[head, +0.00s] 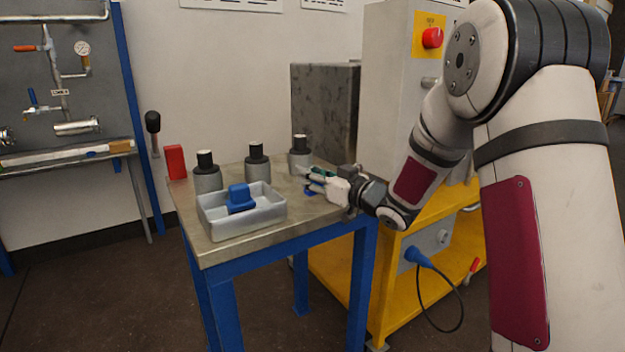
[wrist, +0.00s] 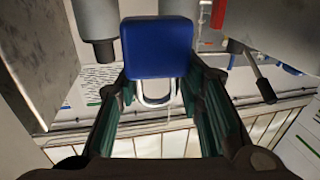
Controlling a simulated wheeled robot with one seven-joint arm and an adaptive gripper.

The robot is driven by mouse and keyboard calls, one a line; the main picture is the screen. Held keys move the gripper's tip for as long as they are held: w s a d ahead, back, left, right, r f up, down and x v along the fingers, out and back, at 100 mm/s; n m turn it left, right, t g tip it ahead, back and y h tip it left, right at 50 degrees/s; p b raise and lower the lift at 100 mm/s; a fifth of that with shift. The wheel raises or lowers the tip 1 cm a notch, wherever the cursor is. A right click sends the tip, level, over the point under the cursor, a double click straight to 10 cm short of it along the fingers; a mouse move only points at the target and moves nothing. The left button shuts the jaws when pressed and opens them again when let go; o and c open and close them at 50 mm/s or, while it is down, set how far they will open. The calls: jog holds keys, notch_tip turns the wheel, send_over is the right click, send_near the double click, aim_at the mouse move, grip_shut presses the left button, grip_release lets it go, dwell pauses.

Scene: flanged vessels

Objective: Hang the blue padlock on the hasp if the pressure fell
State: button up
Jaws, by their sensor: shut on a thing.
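My gripper (head: 314,180) is above the right part of the steel-topped table, close to the rightmost grey vessel. It is shut on the blue padlock (wrist: 158,47); in the wrist view the body lies at the fingertips and the pale U-shaped shackle (wrist: 155,95) runs back between the green-lined fingers. In the head view only small blue bits show at the gripper. A pressure gauge (head: 82,47) with a white face is on the pipe panel at far left; its needle is too small to read. I cannot make out the hasp in either view.
A grey tray (head: 262,222) on the table (head: 215,248) holds a blue block-like thing (head: 240,200). Several dark-capped grey vessels (head: 207,178) stand behind it, with a red block (head: 175,161) at left. A yellow cart (head: 345,260) and a cabinet stand at right.

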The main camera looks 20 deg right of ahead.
jog(key=shift+r+p, duration=0.3)
jog(key=shift+r, duration=0.6)
jog(key=s+a+r+p+v, duration=0.1)
jog(key=p+v, duration=0.2)
jog(key=v, duration=1.3)
jog(key=shift+a, duration=0.4)
jog(key=shift+r, duration=0.1)
